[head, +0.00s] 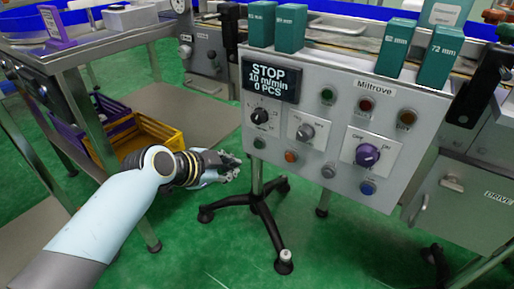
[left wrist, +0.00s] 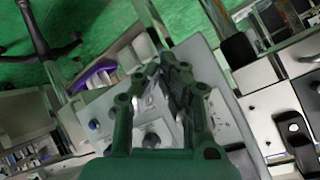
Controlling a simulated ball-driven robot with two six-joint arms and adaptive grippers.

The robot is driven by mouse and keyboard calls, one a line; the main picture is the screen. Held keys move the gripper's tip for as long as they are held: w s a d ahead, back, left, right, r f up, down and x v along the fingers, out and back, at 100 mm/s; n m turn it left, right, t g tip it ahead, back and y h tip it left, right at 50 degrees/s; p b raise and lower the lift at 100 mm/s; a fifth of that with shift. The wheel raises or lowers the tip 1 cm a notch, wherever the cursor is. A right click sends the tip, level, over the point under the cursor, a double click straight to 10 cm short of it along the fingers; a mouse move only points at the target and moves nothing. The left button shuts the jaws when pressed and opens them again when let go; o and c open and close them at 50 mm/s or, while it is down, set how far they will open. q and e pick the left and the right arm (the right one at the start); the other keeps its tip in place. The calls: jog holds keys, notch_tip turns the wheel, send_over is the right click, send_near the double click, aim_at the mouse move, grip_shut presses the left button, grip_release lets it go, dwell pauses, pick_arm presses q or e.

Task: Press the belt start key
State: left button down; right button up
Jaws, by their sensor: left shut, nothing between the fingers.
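The grey control panel (head: 311,130) hangs on a stand, with a display (head: 271,79) reading "STOP 10 m/min 0 PCS". Its lower row has a green button (head: 259,143), an orange-red button (head: 291,156), a grey button (head: 328,170) and a blue button (head: 368,187). The key labels are too small to read, so I cannot tell which one is belt start. My left gripper (head: 234,165) is shut and empty, just left of the panel's lower left corner, nearest the green button. In the left wrist view, the shut fingers (left wrist: 165,75) cover part of the panel. My right gripper is not in view.
Above the lower row sit a black selector (head: 260,116), a grey knob (head: 305,132), a purple knob (head: 367,154) and several lamps or buttons.

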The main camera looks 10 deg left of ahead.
aim_at(258, 145)
pick_arm(q)
jog(key=shift+w+d+b, duration=0.25)
jog(key=shift+w+d, duration=0.05)
jog(key=shift+w, duration=0.55)
jog(key=shift+w+d+b, duration=0.3)
jog(key=shift+w+d, duration=0.05)
jog(key=shift+w, duration=0.55)
jog(key=shift+w+d+b, duration=0.25)
jog(key=shift+w+d, duration=0.05)
jog(key=shift+w, duration=0.55)
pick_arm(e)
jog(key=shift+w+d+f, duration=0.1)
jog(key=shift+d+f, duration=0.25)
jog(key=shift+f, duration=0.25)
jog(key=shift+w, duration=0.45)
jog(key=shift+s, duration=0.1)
pick_arm(q)
jog(key=shift+w+d, duration=0.15)
jog(key=shift+w, duration=0.2)
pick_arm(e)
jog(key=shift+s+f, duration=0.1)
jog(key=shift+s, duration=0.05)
